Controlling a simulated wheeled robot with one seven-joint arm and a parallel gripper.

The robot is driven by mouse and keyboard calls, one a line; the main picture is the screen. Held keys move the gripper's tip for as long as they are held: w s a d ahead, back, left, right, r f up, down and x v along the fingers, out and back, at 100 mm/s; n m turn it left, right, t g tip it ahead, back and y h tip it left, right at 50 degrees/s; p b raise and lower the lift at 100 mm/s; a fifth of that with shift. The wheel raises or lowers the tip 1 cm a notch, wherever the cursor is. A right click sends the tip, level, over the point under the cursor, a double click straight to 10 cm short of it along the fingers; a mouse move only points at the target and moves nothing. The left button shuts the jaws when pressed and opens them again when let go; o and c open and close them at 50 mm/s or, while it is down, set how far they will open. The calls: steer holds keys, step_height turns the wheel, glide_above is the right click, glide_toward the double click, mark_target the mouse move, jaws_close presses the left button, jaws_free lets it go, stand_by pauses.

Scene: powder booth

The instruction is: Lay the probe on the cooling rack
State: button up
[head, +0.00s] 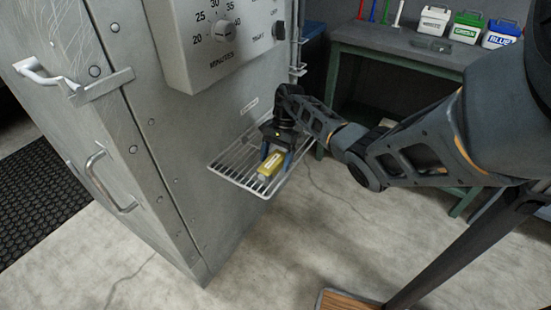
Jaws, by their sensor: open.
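The probe appears to be the yellow block (270,165) with a pale label on top, at the wire cooling rack (226,167) on the side of the grey oven. It looks to lie on the rack's wires, near the outer right part. My gripper (273,161) is above the rack, pointing down, with its blue-tipped fingers open on either side of the yellow block. I cannot tell whether the fingers touch it. The gripper body hides part of the rack behind it.
The oven (165,165) has a timer panel (215,40) above the rack and handles on its left face. A workbench (400,45) with white, green and blue boxes stands at the back right. Concrete floor is clear below the rack. A wooden edge (345,300) shows at the bottom.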

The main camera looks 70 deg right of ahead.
steer(key=v, duration=1.2)
steer(key=w+a+f+m+t+y, duration=0.1)
steer(key=w+a+t+y, duration=0.1)
steer(key=w+a, duration=0.7)
steer(key=w+a+t+y, duration=0.25)
steer(key=w+a, duration=0.25)
steer(key=a, duration=0.8)
steer(key=w+a+r+m+t+y, duration=0.1)
steer(key=a+r+m+t+y, duration=0.3)
steer(key=a, duration=0.9)
steer(key=a+r+m+t+y, duration=0.2)
steer(key=a+r+m+t, duration=0.35)
steer(key=a, duration=0.75)
steer(key=s+a+r+m+t+h, duration=0.2)
steer(key=s+m+t+h, duration=0.3)
steer(key=m, duration=0.5)
steer(key=s+a+r+m+t+h, duration=0.2)
steer(key=s+a+m+t+h, duration=0.15)
steer(key=s+m, duration=0.55)
steer(key=s+d+m+g+h, duration=0.3)
steer(key=s+d+m+g, duration=0.1)
steer(key=s+m, duration=0.6)
steer(key=s+d+m+g+h, duration=0.3)
steer(key=s+m+g, duration=0.1)
steer(key=s+m, duration=0.7)
steer(key=shift+d+f+m+g+b, duration=0.3)
steer(key=shift+d+f+m+g, duration=0.05)
steer(key=shift+d+f, duration=0.1)
